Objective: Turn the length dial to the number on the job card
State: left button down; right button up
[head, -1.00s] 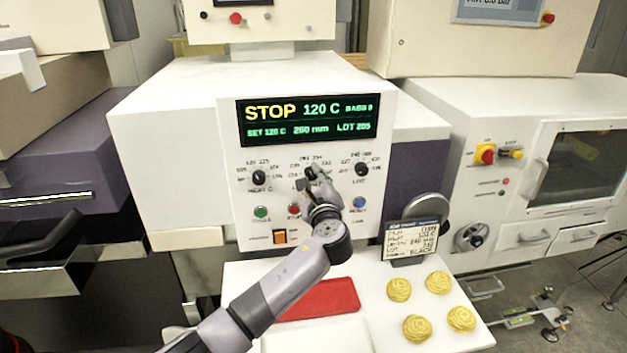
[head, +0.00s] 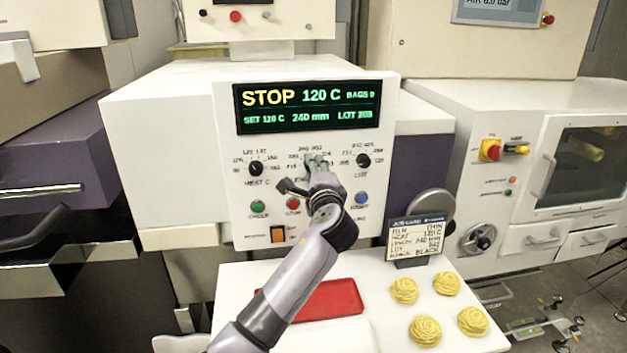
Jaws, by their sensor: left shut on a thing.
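The length dial is the middle one of three on the white panel, and my gripper hides its knob. Its number scale partly shows around the gripper. My left gripper (head: 314,168) is shut on the dial. The display (head: 308,106) above reads STOP, 120 C, SET 120 C, 240 mm and a LOT number. The job card (head: 416,239) stands at the right of the white shelf; its length line appears to read 240 mm, though the print is small. My right gripper is not in view.
The heat dial (head: 256,168) is left of my gripper and the lot dial (head: 363,160) right. Green, red (head: 293,204) and blue buttons sit below, with an orange switch (head: 278,234). A red pad (head: 325,299) and several yellow coiled pieces (head: 404,290) lie on the shelf.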

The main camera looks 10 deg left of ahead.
pick_arm(q)
jog(key=shift+f+n+b, duration=0.15)
jog(key=shift+n+b, duration=0.2)
jog(key=shift+n, duration=0.15)
jog(key=c, duration=1.2)
grip_release()
jog(key=shift+c, duration=0.2)
jog(key=v, duration=1.2)
